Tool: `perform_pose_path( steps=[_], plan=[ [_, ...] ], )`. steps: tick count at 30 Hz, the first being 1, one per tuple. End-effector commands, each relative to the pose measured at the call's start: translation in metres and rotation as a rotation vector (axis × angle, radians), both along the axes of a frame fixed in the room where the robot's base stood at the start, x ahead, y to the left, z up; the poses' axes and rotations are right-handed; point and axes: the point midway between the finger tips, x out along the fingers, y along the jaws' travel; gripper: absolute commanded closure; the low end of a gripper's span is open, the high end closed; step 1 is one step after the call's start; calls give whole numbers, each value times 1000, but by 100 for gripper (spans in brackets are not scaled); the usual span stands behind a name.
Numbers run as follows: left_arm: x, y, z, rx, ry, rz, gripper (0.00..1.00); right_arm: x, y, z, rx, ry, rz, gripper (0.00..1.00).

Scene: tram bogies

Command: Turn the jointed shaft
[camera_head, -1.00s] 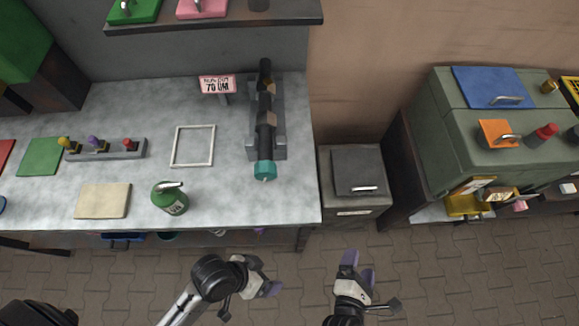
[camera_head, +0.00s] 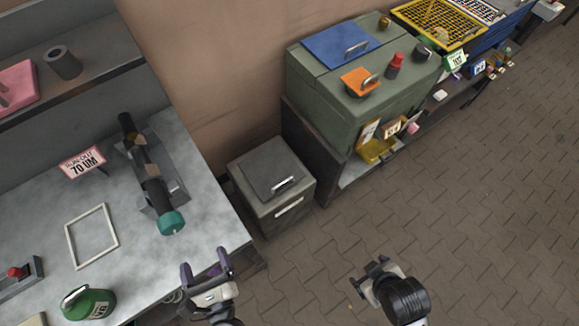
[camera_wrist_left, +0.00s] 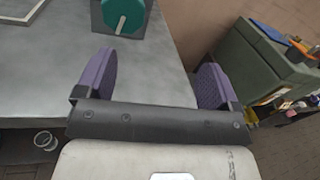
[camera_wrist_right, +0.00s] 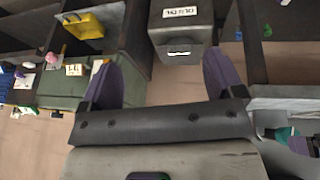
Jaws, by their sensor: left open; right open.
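The jointed shaft (camera_head: 155,190) is a dark rod with brownish patches and a teal end (camera_head: 171,222). It lies in a grey cradle (camera_head: 174,170) near the bench's right end. In the left wrist view the teal end (camera_wrist_left: 124,15) shows at the top, beyond my fingers. My left gripper (camera_head: 206,268) is open and empty, with purple fingers, at the bench's front edge and apart from the shaft. It also shows in the left wrist view (camera_wrist_left: 155,72). My right gripper (camera_head: 369,272) is open and empty over the floor, well right of the bench. It also shows in the right wrist view (camera_wrist_right: 158,72).
A pink-framed sign (camera_head: 82,162) reading 70 UM stands left of the shaft. A white frame (camera_head: 91,236) and green canister (camera_head: 88,303) are on the bench (camera_head: 205,190). A grey lidded box (camera_head: 271,185) and green cabinet (camera_head: 350,100) stand right. The floor at right is open.

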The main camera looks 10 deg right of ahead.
Motion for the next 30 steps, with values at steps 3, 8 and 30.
perform_pose_path(
  steps=[3,8,30],
  plan=[
    [-7,21,-2,-186,-49,134,13,-9,0,-4,43,64,-119,13],
    [-11,28,-3,-328,-108,182,13,-12,-1,-5,74,87,-221,13],
    [80,72,-1,-381,-132,177,13,-12,-1,11,86,84,-260,13]
  ],
)
